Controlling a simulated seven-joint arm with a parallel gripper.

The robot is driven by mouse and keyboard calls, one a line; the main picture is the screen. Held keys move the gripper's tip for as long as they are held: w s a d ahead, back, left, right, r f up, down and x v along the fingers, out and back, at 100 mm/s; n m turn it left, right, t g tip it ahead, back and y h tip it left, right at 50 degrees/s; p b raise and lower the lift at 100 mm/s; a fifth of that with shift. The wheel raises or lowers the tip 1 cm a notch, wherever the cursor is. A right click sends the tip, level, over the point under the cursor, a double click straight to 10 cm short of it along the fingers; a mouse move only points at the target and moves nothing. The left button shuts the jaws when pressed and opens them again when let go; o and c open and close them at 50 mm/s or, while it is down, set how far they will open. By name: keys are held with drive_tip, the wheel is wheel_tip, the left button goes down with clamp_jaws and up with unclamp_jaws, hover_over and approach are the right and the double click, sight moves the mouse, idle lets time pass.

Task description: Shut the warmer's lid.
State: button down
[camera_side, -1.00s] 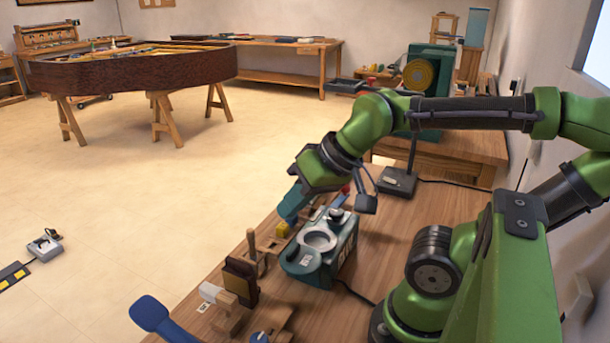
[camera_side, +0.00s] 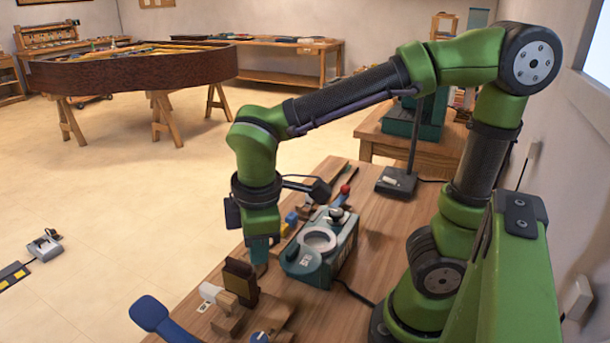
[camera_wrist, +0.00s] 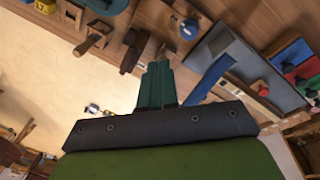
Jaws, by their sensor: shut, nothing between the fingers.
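The warmer (camera_side: 328,262) is a teal-grey box on the wooden bench, in the middle of the side view. A pale round ring (camera_side: 319,240) shows on its top, with a dark knob-like part (camera_side: 337,216) behind it. I cannot tell for sure which part is the lid or how far open it is. My gripper (camera_side: 262,262) points down just left of the warmer, apart from it in the picture, its teal fingers shut and empty. In the wrist view my gripper (camera_wrist: 157,70) has its fingers together. A teal edge, likely the warmer (camera_wrist: 105,5), is cut off at the top.
A brown block (camera_side: 240,282) stands close in front of my gripper. A black lamp base (camera_side: 396,182) stands behind the warmer. The wrist view shows a grey tray (camera_wrist: 282,97) with coloured pieces.

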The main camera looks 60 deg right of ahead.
drive_tip(key=d+f+n+h, duration=0.1)
drive_tip(key=d+f+n, duration=0.1)
drive_tip(key=n, duration=0.1)
drive_tip(key=d+f+n+g+h, duration=0.1)
drive_tip(key=d+f+n, duration=0.1)
drive_tip(key=f+n, duration=0.1)
drive_tip(key=w+d+f+n+h, duration=0.1)
drive_tip(key=d+f+n, duration=0.2)
drive_tip(key=shift+n+h, duration=0.3)
drive_tip(key=shift+d, duration=0.35)
approach(301, 246)
drive_tip(key=d+f, duration=0.4)
drive_tip(key=shift+w+d+f, duration=0.15)
drive_tip(key=shift+w+f, duration=0.2)
drive_tip(key=shift+f, duration=0.05)
